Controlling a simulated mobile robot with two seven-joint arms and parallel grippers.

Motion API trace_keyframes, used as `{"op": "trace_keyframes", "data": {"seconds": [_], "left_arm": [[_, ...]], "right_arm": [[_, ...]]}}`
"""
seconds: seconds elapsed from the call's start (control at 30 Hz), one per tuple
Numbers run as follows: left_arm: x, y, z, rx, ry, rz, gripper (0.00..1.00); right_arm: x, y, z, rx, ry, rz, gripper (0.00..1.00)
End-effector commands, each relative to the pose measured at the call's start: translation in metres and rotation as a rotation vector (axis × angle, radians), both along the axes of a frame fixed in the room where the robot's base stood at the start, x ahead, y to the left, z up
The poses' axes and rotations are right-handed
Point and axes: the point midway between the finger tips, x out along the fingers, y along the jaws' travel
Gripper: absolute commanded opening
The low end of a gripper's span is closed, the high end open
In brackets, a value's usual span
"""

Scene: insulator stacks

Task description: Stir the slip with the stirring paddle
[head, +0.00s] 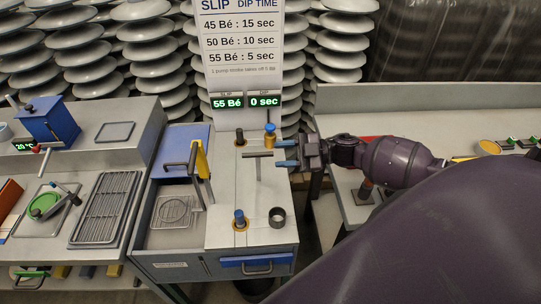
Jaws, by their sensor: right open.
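A dark T-shaped handle on a thin upright shaft (258,168), which looks like the stirring paddle, rises from the grey top of the dip station (225,215). My right gripper (286,153) reaches in from the right. Its two blue fingertips are apart, just right of the T-handle's right end. I cannot tell whether they touch it; nothing is clearly held. The paddle's lower end and the slip are not visible. The sign's display (246,102) reads 55 Bé and 0 sec. My left gripper is not in view.
A black ring-like cup (277,215) sits at front right. A yellow upright lever (202,160) stands to the left. Insulator stacks (155,50) fill the background.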

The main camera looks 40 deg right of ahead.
Motion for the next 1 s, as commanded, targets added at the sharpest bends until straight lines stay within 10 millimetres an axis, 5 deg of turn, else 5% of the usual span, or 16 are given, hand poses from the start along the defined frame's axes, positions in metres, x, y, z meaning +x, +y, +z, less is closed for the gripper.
{"op": "trace_keyframes", "data": {"seconds": [0.4,1.0], "left_arm": [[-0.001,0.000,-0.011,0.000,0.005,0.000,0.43],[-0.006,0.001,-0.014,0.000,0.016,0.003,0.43]], "right_arm": [[-0.033,-0.053,-0.001,-0.001,0.002,0.000,0.40],[-0.036,-0.058,0.000,0.000,0.000,0.000,0.40]]}}
